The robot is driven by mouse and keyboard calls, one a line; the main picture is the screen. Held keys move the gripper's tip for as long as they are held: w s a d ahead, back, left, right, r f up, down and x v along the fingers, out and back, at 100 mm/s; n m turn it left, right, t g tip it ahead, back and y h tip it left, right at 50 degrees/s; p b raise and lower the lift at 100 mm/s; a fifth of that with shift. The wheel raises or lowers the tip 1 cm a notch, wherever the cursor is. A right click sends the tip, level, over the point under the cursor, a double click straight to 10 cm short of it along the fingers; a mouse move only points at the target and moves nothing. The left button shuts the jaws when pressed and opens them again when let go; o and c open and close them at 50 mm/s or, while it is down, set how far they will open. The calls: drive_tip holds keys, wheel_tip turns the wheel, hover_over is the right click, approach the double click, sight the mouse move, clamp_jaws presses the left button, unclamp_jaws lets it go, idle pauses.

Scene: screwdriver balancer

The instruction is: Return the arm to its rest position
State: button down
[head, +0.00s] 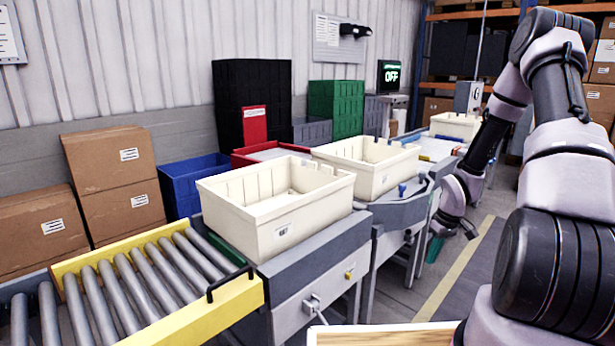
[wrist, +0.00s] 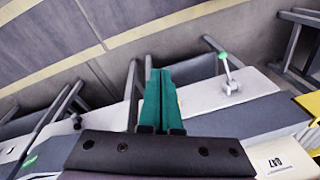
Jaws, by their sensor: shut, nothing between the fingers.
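My arm (head: 560,100) rises on the right of the head view and bends down at its elbow. My gripper (head: 433,248) hangs low beside the conveyor line, partly hidden behind my wrist. In the wrist view its two green fingers (wrist: 158,100) are together with nothing between them. The gripper appears apart from the totes.
A cream tote (head: 275,235) stands on the near conveyor, with another cream tote (head: 365,170) behind it. A yellow-sided roller section (head: 190,315) is at front left. A screen (head: 391,75) reads OFF. Floor with a yellow line (head: 455,275) is open right of the conveyor.

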drive_tip(key=s+a+r+m+t+h, duration=0.1)
drive_tip(key=s+a+r+m, duration=0.1)
drive_tip(key=r, duration=1.2)
drive_tip(key=s+a+r+m+t+h, duration=0.1)
drive_tip(key=r+m, duration=0.1)
drive_tip(key=r, duration=1.2)
drive_tip(key=s+a+r+m+t+y, duration=0.1)
drive_tip(key=s+a+r+m+t, duration=0.1)
drive_tip(key=s+a+r, duration=0.3)
drive_tip(key=s+a+r+m+t+y, duration=0.1)
drive_tip(key=s+a+r, duration=0.4)
drive_tip(key=s+r, duration=0.7)
drive_tip(key=shift+s+m+t+y, duration=0.3)
drive_tip(key=shift+s+m+t, duration=0.3)
drive_tip(key=shift+m, duration=0.2)
